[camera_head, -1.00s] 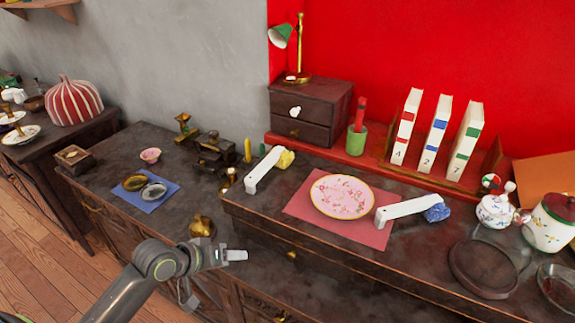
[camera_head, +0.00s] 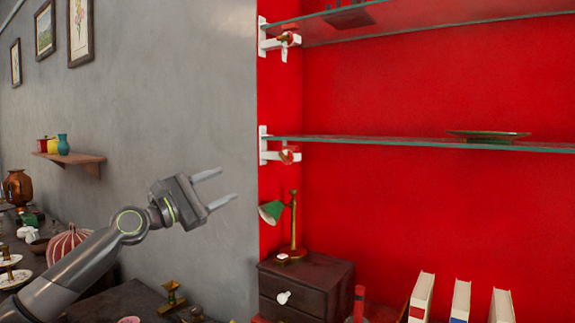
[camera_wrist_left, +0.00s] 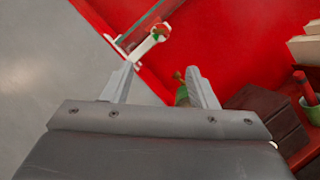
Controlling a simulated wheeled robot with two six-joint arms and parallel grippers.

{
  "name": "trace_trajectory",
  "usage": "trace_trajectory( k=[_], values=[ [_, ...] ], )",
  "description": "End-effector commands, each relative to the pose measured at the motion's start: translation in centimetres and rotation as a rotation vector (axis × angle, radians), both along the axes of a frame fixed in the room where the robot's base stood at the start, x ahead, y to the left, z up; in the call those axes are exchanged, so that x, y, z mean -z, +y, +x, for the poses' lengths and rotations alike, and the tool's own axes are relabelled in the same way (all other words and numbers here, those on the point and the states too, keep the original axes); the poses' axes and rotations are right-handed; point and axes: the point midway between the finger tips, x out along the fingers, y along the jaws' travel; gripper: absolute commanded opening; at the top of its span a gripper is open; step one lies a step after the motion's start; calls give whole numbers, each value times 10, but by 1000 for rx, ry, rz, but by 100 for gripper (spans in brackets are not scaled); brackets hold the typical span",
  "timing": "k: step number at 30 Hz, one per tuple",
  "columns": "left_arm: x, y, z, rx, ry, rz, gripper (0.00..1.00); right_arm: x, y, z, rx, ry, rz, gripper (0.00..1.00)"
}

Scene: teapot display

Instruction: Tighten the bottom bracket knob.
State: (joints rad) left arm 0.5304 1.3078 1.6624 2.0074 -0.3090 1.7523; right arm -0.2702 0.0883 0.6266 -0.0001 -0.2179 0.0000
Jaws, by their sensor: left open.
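The bottom bracket (camera_head: 264,146) is white and fixed to the red wall's left edge, under the lower glass shelf. Its knob (camera_head: 288,155), reddish-brown and round, sits at the bracket's front. In the left wrist view the knob (camera_wrist_left: 160,32) shows beyond and above the fingertips, right of centre between them. My left gripper (camera_head: 221,186) is open and empty, left of and slightly below the bracket, apart from it. Its two fingers (camera_wrist_left: 165,75) also show in the left wrist view. My right gripper is not in view.
The lower glass shelf (camera_head: 400,144) carries a dark plate (camera_head: 488,136); an upper shelf with its own bracket (camera_head: 284,41) is above. A green lamp (camera_head: 294,225) stands on a dark drawer box (camera_head: 306,280) below the bracket. The grey wall is clear beside the gripper.

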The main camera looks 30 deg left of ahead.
Motion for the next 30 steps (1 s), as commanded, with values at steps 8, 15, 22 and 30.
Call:
trace_trajectory(
  k=[8,15,22,30],
  values=[
    [-11,-12,23,5,-1,-3,53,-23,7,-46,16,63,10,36],
    [-19,-27,54,4,0,-2,53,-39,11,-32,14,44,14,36],
    [-29,-42,89,4,1,-3,53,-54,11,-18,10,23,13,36],
    [-40,-62,131,4,3,-1,53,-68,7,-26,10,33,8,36]
  ],
)
